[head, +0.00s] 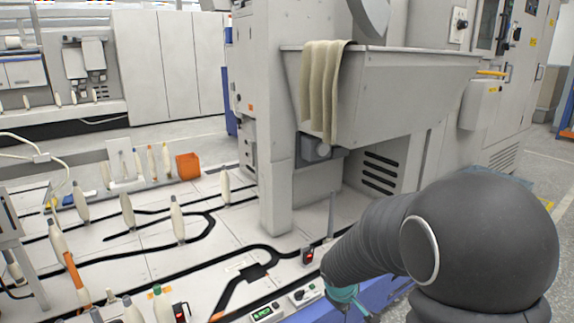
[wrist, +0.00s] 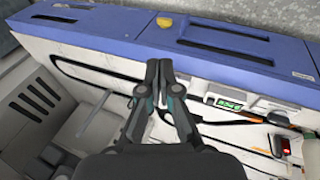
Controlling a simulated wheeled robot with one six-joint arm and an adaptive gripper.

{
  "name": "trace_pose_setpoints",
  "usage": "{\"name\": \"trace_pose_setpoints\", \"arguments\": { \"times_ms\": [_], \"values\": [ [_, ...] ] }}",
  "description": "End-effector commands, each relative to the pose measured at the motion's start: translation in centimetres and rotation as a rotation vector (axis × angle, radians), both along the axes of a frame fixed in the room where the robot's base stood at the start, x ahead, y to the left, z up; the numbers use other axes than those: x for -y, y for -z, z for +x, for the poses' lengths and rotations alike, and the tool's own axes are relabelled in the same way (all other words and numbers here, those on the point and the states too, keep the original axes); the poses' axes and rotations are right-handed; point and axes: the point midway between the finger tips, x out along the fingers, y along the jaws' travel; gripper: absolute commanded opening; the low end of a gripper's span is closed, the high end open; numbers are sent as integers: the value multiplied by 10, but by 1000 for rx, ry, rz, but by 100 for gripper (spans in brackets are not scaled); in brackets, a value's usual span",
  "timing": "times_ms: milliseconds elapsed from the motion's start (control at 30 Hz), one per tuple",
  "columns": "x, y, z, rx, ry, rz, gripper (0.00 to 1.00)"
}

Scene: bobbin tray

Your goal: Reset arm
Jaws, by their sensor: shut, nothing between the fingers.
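My gripper (wrist: 158,75) points down over the blue edge of the machine in the wrist view, its two dark fingers together and empty. In the head view my dark grey arm comes in from the lower right, and only a teal part of the gripper (head: 345,294) shows at the bottom edge. The fingertips are hidden there. Nothing is held.
Several white bobbins, one of them upright (head: 178,220), stand on the white deck with black tracks. An orange box (head: 188,166) stands behind them. A grey hopper (head: 400,85) with a beige cloth (head: 322,90) overhangs the deck. A green display (wrist: 229,103) lies right of my fingers.

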Motion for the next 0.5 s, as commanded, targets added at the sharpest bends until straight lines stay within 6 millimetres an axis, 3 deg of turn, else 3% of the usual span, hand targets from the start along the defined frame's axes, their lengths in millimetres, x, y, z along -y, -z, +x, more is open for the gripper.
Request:
{"name": "trace_pose_setpoints", "arguments": {
  "times_ms": [33, 200, 500],
  "values": [
    [7, -16, -17, -9, 61, 10, 0],
    [18, -52, -76, -59, 240, 65, 0],
    [14, -105, -167, -98, 452, 216, 0]
  ]
}}
